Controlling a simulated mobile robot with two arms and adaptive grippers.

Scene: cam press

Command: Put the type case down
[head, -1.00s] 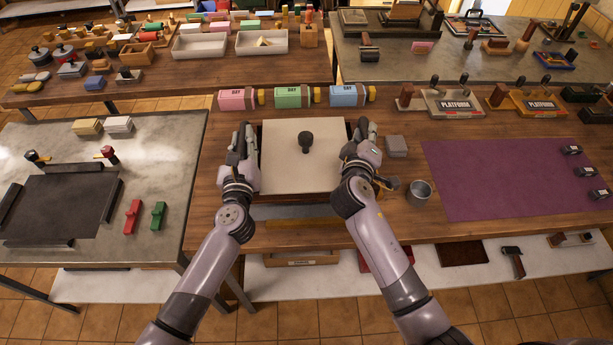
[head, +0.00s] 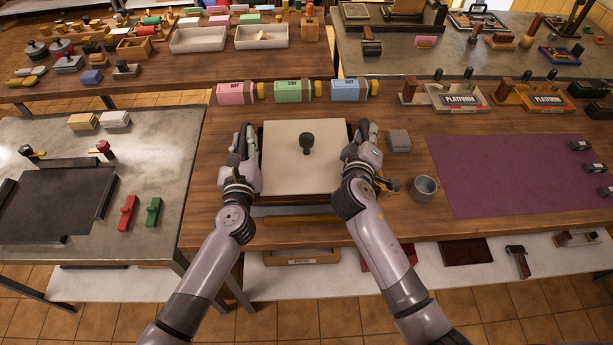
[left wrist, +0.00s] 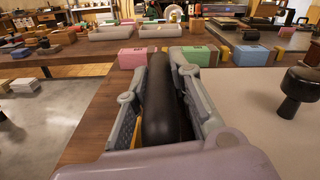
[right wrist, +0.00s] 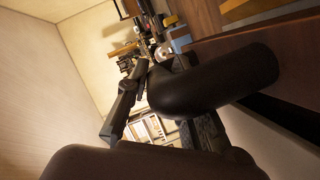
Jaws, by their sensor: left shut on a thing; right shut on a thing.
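The type case (head: 285,170) is a square box with a cream top, a black knob in its middle and dark wooden sides. It sits level between my two grippers, over the front part of the wooden table. My left gripper (head: 246,145) is shut around a black bar handle (left wrist: 160,110) on the case's left side. My right gripper (head: 364,145) is shut around another thick black handle (right wrist: 215,85) on its right side. The underside is hidden, so I cannot tell whether the case touches the table.
A purple mat (head: 505,175) lies further right. Bare wood (head: 213,185) shows at the left.

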